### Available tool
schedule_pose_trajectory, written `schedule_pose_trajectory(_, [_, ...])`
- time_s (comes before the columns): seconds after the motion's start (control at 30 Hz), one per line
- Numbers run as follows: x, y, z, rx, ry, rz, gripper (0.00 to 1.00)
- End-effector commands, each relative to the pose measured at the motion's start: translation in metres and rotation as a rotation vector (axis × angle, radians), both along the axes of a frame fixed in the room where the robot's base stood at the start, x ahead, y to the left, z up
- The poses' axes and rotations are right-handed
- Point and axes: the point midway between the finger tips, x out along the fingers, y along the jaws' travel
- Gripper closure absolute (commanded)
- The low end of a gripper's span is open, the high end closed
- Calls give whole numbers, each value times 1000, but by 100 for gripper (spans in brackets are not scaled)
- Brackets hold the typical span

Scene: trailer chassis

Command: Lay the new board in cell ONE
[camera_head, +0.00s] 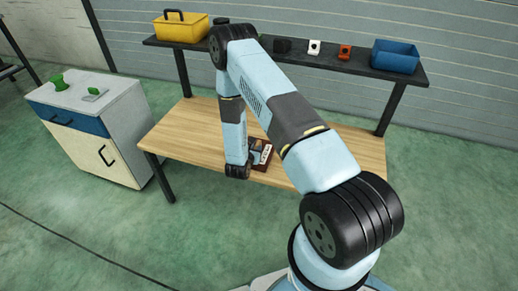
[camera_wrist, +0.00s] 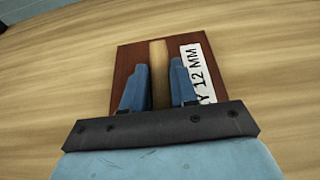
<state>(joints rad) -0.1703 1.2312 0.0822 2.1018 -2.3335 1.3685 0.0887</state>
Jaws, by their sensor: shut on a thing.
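The board (camera_wrist: 132,62) is a dark red-brown square panel with a light wooden strip (camera_wrist: 158,58) down its middle. A white label (camera_wrist: 196,68) on its right part shows "Y 12 MM"; the rest is hidden. My gripper (camera_wrist: 157,82) has its two blue fingers on either side of the strip, shut on it. In the head view the board (camera_head: 265,152) shows partly behind my arm, over the wooden table. I cannot tell whether it touches the tabletop. No cell marked ONE is visible in either view.
The wooden table (camera_head: 335,150) is otherwise clear. A white-and-blue cabinet (camera_head: 100,115) stands left. Green floor is open in front.

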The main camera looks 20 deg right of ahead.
Motion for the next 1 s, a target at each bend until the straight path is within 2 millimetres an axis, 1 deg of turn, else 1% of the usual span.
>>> schedule_pose_trajectory(0.13, [0, 0, 0, 2, 0, 1, 100])
schedule_pose_trajectory(0.17, [0, 0, 0, 2, 1, 1, 71])
schedule_pose_trajectory(0.4, [0, 0, 0, 2, 1, 0, 48])
schedule_pose_trajectory(0.43, [0, 0, 0, 1, 2, 0, 47])
schedule_pose_trajectory(0.67, [0, 1, 0, 1, 2, 0, 47])
schedule_pose_trajectory(0.77, [-4, 3, 2, 1, 1, 1, 47])
schedule_pose_trajectory(0.87, [-12, 10, 6, 2, 3, 2, 47])
schedule_pose_trajectory(1.0, [-30, 24, 16, 2, 1, 4, 47])
